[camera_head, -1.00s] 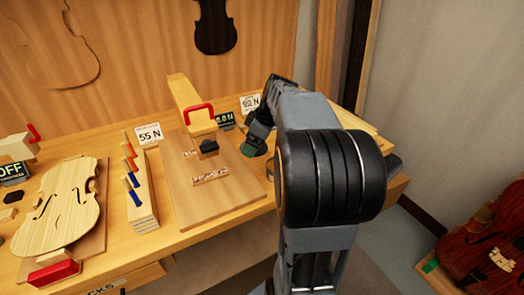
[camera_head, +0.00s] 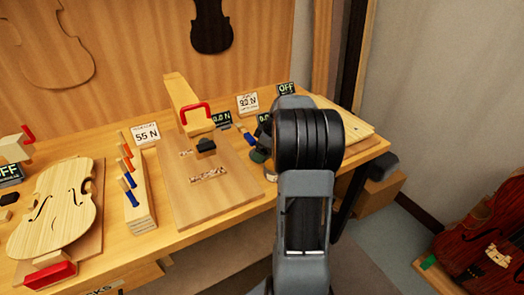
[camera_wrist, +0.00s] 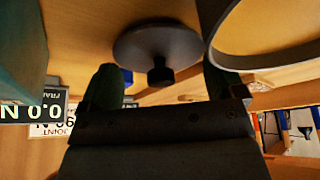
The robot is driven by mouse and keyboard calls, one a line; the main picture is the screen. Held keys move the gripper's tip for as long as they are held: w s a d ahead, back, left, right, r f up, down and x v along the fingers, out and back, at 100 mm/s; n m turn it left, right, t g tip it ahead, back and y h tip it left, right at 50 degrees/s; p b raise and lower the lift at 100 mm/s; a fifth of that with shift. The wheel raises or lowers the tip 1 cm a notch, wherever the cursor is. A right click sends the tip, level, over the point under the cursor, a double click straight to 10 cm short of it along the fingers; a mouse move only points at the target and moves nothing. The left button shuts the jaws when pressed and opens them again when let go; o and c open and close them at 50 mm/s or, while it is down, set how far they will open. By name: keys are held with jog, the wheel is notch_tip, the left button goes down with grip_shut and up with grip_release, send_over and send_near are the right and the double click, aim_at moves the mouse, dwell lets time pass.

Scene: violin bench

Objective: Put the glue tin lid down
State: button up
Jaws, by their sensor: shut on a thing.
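The glue tin lid (camera_wrist: 157,42) shows in the wrist view as a dark round disc with a short knob facing my gripper. My gripper (camera_wrist: 162,78) is shut on the lid, with its dark green fingers on either side of the knob; the exact contact is hard to see. In the head view my gripper (camera_head: 260,148) is low over the bench, right of the flat wooden board, and the lid cannot be made out there. A large curved dark rim (camera_wrist: 212,48), which may be the glue tin, is close beside the lid in the wrist view.
The wooden board (camera_head: 230,190) with a red-handled block lies left of my gripper. A rack of blue- and orange-handled tools (camera_head: 143,205) and a violin plate (camera_head: 58,208) are farther left. Signs and small displays (camera_head: 247,103) stand behind. The bench's front edge is near.

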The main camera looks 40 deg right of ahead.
jog(key=shift+f, duration=0.25)
jog(key=shift+f, duration=0.2)
jog(key=o, duration=0.6)
jog(key=shift+r, duration=0.1)
jog(key=shift+o, duration=0.2)
jog(key=p+v, duration=0.1)
jog(key=v, duration=1.1)
jog(key=shift+r, duration=0.1)
